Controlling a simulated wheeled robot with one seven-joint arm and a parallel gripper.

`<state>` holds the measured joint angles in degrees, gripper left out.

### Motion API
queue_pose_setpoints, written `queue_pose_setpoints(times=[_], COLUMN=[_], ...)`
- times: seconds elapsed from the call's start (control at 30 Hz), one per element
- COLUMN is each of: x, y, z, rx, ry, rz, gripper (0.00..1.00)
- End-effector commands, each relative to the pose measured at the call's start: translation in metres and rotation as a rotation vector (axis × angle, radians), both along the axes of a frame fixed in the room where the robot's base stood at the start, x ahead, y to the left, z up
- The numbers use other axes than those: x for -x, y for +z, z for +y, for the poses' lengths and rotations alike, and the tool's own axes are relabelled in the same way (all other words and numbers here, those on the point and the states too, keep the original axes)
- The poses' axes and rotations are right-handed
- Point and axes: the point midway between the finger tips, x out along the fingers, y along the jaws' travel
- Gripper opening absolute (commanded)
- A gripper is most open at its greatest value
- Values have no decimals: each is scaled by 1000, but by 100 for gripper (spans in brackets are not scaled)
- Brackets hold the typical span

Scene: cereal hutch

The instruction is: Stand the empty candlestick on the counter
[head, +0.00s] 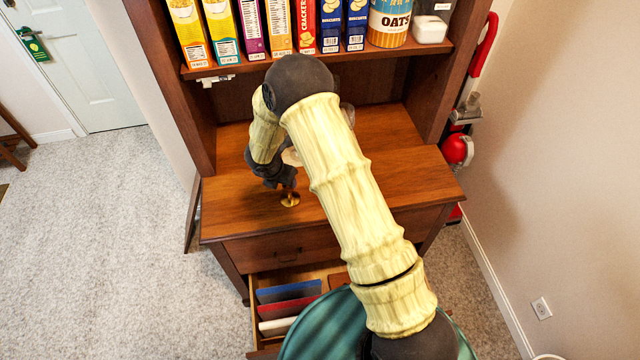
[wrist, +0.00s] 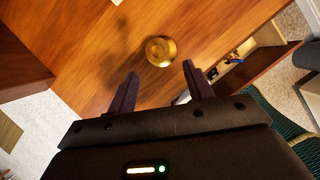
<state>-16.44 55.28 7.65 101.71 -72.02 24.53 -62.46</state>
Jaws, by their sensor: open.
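The brass candlestick (head: 289,201) stands upright on the wooden counter (head: 238,209), near its front edge and left of the middle. No candle shows in it. In the wrist view the candlestick (wrist: 161,51) appears from above as a round gold shape, just past the fingertips and centred between them. My gripper (head: 287,186) points down over the candlestick in the head view, which partly hides it. In the wrist view my gripper (wrist: 160,72) has its two dark fingers spread apart with nothing between them.
A lower drawer (head: 262,282) stands open with several coloured folders inside. Cereal boxes (head: 222,33) and an oats tin (head: 389,22) line the shelf above. A pale thing (head: 292,157) behind my gripper is mostly hidden. The counter's left front is clear.

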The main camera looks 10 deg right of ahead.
Motion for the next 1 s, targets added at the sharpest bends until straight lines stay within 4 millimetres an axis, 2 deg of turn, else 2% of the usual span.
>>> queue_pose_setpoints(times=[0.17, 0.37, 0.5, 0.7, 0.9, 1.0], x=[10, 49, 86, 145, 207, 229], y=[29, 90, 129, 175, 206, 214], z=[-19, -64, -92, -123, -141, -145], rx=[-57, -209, -328, -505, -689, -761], ry=[-185, -679, -1060, -1613, -2156, -2365], rz=[-17, -60, -97, -155, -201, -212], gripper=[52, 52, 52, 52, 52, 52])
